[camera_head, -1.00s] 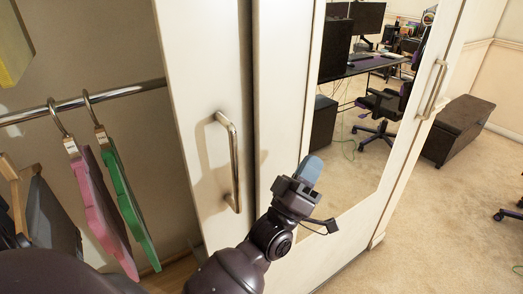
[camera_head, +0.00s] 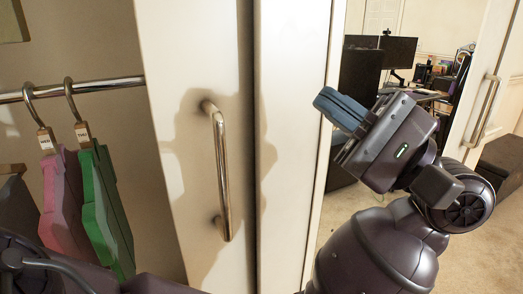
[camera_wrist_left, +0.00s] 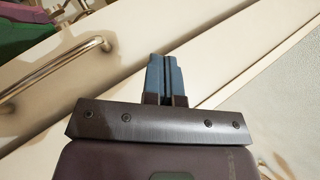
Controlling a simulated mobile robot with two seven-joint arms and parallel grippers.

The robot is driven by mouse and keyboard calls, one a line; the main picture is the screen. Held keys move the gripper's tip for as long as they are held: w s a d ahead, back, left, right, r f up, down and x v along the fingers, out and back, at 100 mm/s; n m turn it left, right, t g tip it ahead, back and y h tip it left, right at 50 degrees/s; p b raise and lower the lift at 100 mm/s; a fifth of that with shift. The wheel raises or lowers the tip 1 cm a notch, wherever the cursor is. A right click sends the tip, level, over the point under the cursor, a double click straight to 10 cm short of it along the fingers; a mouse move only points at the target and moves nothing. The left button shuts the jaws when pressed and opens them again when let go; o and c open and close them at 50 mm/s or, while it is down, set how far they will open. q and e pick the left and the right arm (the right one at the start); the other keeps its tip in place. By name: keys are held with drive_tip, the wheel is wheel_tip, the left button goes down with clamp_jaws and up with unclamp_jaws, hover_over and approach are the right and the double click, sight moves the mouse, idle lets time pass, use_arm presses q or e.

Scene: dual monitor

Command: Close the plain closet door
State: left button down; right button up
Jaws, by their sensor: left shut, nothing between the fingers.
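The plain closet door (camera_head: 185,140) is a cream panel with a silver bar handle (camera_head: 222,172). It stands open, with the closet inside showing on its left. My right gripper is not in view.
Inside the closet, a metal rail (camera_head: 75,89) holds pink (camera_head: 62,195) and green (camera_head: 105,205) garments. The mirror reflects a desk with monitors (camera_head: 398,50). A second handle (camera_head: 484,112) is at the right. Carpet floor lies at the lower right.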

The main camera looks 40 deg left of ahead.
use_arm(q)
wheel_tip(320, 180, down, 5)
drive_tip(key=w+d+n+t+h+b, duration=0.2)
drive_tip(key=n+t+h+b, duration=0.15)
drive_tip(key=t+h, duration=0.2)
drive_tip(key=s+r+x, duration=0.1)
drive_tip(key=s+x, duration=0.1)
drive_tip(key=x, duration=1.1)
drive_tip(key=shift+s+d+m+y+p, duration=0.15)
drive_tip(key=shift+s+m+y+p, duration=0.2)
drive_tip(key=shift+m+p, duration=0.1)
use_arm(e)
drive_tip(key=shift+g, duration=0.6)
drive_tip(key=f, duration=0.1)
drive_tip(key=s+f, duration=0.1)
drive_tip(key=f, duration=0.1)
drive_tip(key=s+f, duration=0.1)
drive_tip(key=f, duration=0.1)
use_arm(q)
drive_tip(key=shift+f, duration=0.15)
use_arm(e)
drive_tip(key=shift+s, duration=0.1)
